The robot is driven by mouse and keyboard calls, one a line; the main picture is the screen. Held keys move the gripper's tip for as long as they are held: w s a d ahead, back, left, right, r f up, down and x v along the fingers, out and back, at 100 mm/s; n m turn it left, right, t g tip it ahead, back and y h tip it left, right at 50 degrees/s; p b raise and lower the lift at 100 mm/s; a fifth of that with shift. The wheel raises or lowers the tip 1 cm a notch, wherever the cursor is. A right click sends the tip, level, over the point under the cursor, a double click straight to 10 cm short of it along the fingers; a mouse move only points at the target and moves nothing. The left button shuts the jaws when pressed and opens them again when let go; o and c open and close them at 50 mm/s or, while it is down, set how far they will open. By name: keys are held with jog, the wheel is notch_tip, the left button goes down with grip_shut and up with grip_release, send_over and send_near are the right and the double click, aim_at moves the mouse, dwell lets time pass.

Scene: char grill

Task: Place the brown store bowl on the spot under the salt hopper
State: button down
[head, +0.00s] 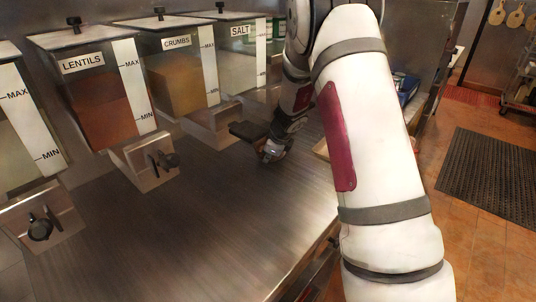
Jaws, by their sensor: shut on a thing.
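My gripper (269,151) is low over the steel counter, to the right of the crumbs hopper's spout and in front of the salt hopper (238,62). It is shut on a small dark brown thing (248,131), which I take to be the brown store bowl. Only a part of it shows, so its full shape and whether it touches the counter cannot be told.
The crumbs hopper (176,75) and lentils hopper (97,95) stand to the left, with spouts and knobs jutting over the counter (170,235). Another bin is at the far left. The counter's front left is clear. A dark mat (490,175) lies on the tiled floor at right.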

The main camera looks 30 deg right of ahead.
jog(key=shift+s, duration=0.2)
jog(key=shift+f, duration=0.1)
jog(key=shift+f, duration=0.1)
jog(key=c, duration=1.7)
grip_release()
jog(key=shift+o, duration=0.2)
jog(key=shift+r, duration=0.3)
jog(key=v, duration=0.7)
jog(key=shift+p, duration=0.35)
jog(key=shift+s, duration=0.2)
